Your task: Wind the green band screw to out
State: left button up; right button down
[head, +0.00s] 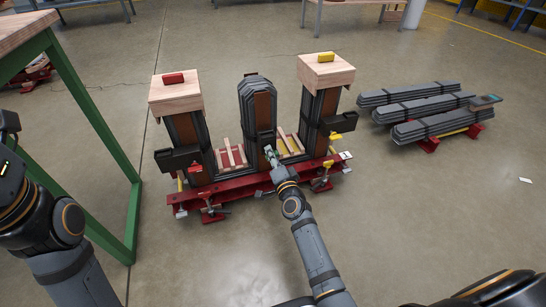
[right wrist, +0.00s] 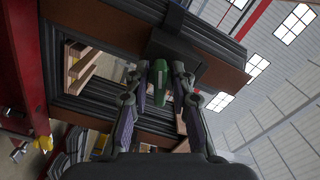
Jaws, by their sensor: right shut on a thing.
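The green band screw (right wrist: 160,82) is a short green cylinder between the fingers of my right gripper (right wrist: 160,88) in the right wrist view. It sits at a dark block on the front of the middle core stack (head: 262,112), which is grey with a brown front board. In the head view my right gripper (head: 271,160) is at the lower front of this stack, shut on the screw, and hides most of it. My left arm shows at the left edge, but its gripper is out of view.
Two outer stacks carry wooden blocks, one with a red piece (head: 173,78), one with a yellow piece (head: 326,57). A red base frame (head: 245,190) with clamps bears all three. Grey bundles (head: 437,124) lie at right. A green-legged table (head: 92,105) stands left. The near floor is clear.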

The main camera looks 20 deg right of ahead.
jog(key=n, duration=0.4)
jog(key=shift+f+b, duration=0.1)
jog(key=shift+b, duration=0.3)
jog(key=shift+n, duration=0.4)
jog(key=n+b, duration=0.1)
jog(key=n, duration=0.2)
jog(key=shift+n, duration=0.9)
